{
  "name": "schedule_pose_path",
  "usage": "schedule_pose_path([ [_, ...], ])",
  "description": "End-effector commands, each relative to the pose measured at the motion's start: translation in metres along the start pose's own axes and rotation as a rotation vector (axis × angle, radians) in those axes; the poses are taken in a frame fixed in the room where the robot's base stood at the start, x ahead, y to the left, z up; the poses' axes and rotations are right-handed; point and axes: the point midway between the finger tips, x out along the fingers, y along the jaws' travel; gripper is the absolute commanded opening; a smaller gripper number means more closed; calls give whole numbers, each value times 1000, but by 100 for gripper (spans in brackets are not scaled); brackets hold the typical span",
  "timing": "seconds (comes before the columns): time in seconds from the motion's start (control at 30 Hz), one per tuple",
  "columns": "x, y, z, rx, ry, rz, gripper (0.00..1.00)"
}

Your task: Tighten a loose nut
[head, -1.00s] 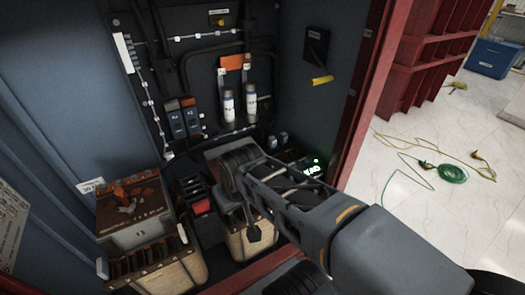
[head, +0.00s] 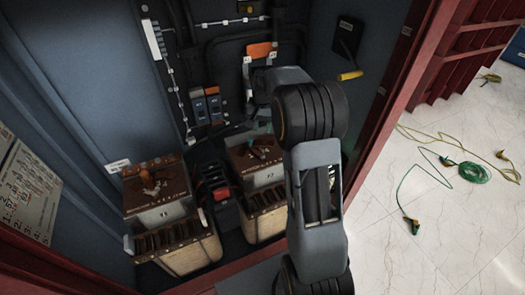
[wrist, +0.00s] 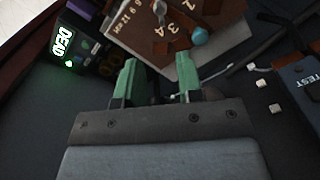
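Beyond the fingers in the wrist view is a brown terminal board (wrist: 178,52) with numbers, a metal stud (wrist: 159,10) and a small blue-teal rounded part (wrist: 199,36). I cannot tell which piece is the loose nut. In the head view, two transformers with brown tops stand in the cabinet, one at left (head: 152,214) and one nearer the middle (head: 252,176), partly behind my arm.
A lit DEAD display (wrist: 65,42) and a TEST box (wrist: 302,80) flank the board in the wrist view. A red frame (head: 385,110) borders the cabinet; green cable (head: 473,172) lies outside.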

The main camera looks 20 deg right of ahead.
Motion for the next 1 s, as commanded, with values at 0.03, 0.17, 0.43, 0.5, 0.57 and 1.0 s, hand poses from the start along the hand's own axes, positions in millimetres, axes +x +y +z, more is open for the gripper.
schedule_pose_path([
  [0.03,5,0,-1,4,-4,2,34],
  [0.17,25,0,-1,5,-7,3,34],
  [0.43,78,0,-1,3,-7,3,34],
  [0.5,90,0,-1,3,-6,3,34],
  [0.57,99,0,-1,3,-6,2,34],
  [1.0,134,0,-1,3,-2,1,34],
])
